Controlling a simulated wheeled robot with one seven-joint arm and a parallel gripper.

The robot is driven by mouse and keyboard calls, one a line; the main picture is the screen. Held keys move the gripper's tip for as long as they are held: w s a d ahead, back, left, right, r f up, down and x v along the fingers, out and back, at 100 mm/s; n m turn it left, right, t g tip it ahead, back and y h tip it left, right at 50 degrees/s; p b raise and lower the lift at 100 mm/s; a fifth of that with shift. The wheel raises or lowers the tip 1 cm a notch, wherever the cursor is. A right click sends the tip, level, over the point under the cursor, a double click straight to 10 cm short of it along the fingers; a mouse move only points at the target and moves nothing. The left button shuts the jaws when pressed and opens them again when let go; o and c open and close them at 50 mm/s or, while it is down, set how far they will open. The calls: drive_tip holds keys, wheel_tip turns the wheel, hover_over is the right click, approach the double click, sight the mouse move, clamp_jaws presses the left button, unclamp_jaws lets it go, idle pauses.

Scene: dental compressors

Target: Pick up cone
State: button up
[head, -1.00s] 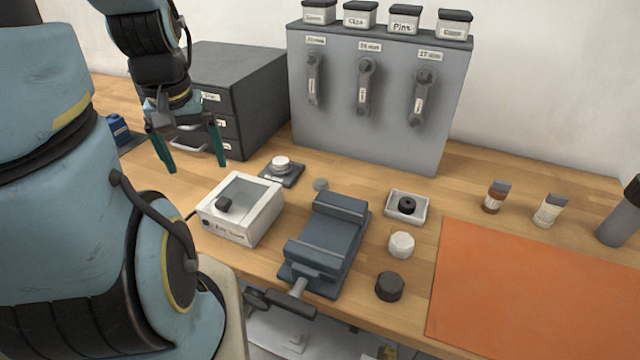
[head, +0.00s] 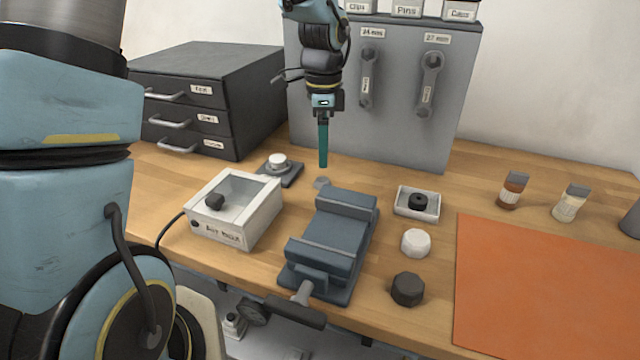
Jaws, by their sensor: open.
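A small grey piece (head: 321,183), perhaps the cone, lies on the wooden bench just behind the blue-grey vise (head: 330,245). It is too small for me to be sure of its shape. My gripper (head: 323,164) points straight down in front of the grey panel, with its teal fingertips close above the small grey piece in the picture. The fingers line up edge-on, so the gap between them is hidden. My gripper is open, and I see nothing held in it.
A white box with a clear lid (head: 235,208) and a dark stand with a white knob (head: 279,167) are left of the vise. A white tray (head: 431,216), white block (head: 415,242) and black knob (head: 407,289) are right. The wrench panel (head: 400,90) rises behind.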

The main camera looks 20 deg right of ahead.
sight(322, 179)
drive_tip(key=shift+w+d+f+p, duration=0.1)
drive_tip(key=shift+f+p, duration=0.4)
drive_tip(key=shift+f, duration=1.45)
drive_tip(key=shift+w+f+p, duration=0.1)
drive_tip(key=shift+f+p, duration=0.4)
drive_tip(key=shift+f, duration=1.4)
clamp_jaws()
